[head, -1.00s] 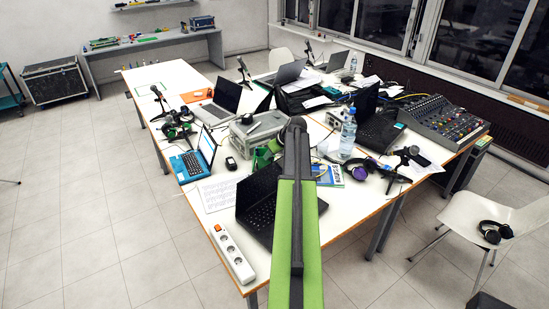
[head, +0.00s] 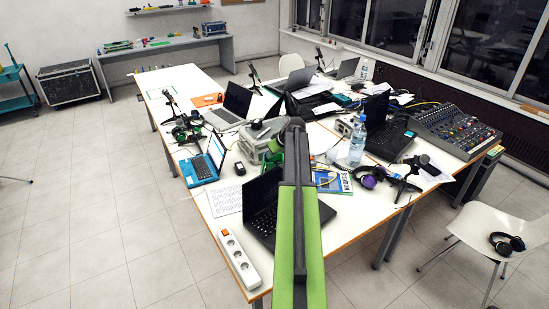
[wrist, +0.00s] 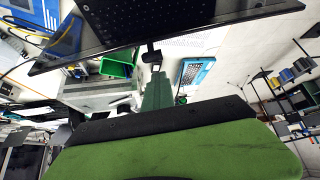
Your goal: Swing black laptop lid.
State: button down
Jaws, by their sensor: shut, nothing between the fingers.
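The black laptop (head: 262,222) sits open near the front edge of the white table, its raised lid (head: 262,188) leaning back behind the keyboard. My green arm covers its right part in the head view and hides my gripper there. In the wrist view, the dark laptop (wrist: 150,20) spans the top, with keys and a long black edge showing. My gripper (wrist: 152,58) appears as a small black tip on a tapered green piece, shut and empty, close to that edge. I cannot tell whether it touches the laptop.
A white power strip (head: 239,257) and a printed sheet (head: 219,199) lie left of the laptop. A blue laptop (head: 205,165), a water bottle (head: 357,144), purple headphones (head: 368,176) and a mixer (head: 456,128) crowd the table. Floor at left is clear.

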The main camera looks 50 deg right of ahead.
jog(key=shift+w+d+f, duration=0.1)
jog(key=shift+w+d, duration=0.05)
jog(key=shift+w, duration=0.8)
jog(key=shift+w+d, duration=0.1)
jog(key=shift+w, duration=0.85)
jog(key=w+d, duration=0.1)
jog(key=w, duration=0.6)
jog(key=shift+w+f+b, duration=0.35)
jog(key=shift+f+b, duration=0.05)
jog(key=shift+b, duration=0.05)
jog(key=shift+d, duration=0.1)
jog(key=c, duration=1.7)
grip_release()
